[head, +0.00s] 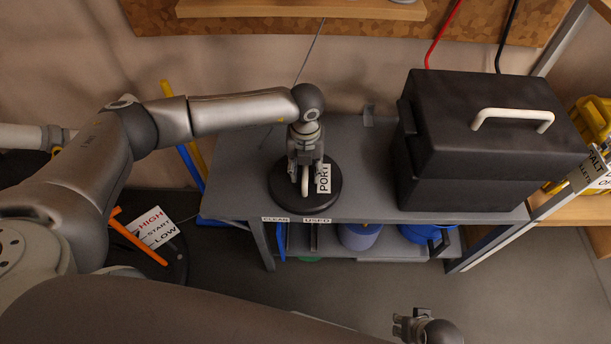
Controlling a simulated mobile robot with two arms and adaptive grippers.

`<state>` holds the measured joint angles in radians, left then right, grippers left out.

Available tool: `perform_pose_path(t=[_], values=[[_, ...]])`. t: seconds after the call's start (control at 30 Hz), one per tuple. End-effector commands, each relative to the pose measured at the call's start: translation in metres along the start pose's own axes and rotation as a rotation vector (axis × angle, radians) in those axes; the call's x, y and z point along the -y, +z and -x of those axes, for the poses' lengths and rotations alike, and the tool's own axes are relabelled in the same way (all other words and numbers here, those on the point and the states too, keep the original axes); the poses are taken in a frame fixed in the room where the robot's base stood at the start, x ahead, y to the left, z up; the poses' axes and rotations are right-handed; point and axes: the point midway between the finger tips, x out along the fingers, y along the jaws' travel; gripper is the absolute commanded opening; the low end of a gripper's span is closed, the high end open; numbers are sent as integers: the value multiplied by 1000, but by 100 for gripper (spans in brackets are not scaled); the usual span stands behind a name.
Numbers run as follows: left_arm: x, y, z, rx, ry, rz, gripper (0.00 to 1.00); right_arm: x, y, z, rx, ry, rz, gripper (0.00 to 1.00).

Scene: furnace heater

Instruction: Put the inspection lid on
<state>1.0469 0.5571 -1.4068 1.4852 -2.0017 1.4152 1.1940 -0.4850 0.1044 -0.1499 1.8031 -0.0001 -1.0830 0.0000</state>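A black round disc, which I take to be the inspection lid (287,199), lies flat on the grey bench. A pale upright handle (305,183) stands at its middle, and a white "PORT" label (324,179) shows beside the handle. My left gripper (306,177) points down over the disc. Its fingers are apart, one on each side of the handle, and I see no clear contact. My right gripper (410,327) is at the bottom edge, far from the disc, partly cut off; its opening is unclear. What lies under the disc is hidden.
A black furnace box (470,140) with a white handle stands on the bench (375,185) to the right. Blue containers (360,236) sit on the shelf below.

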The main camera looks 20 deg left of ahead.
Motion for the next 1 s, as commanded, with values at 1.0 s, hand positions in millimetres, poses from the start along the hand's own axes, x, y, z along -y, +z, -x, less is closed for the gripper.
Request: perform_pose_path(t=[1.0], values=[[0, 1, 23, 3, -3, 0, 0, -3, 5, -14, 6, 5, 3, 40]])
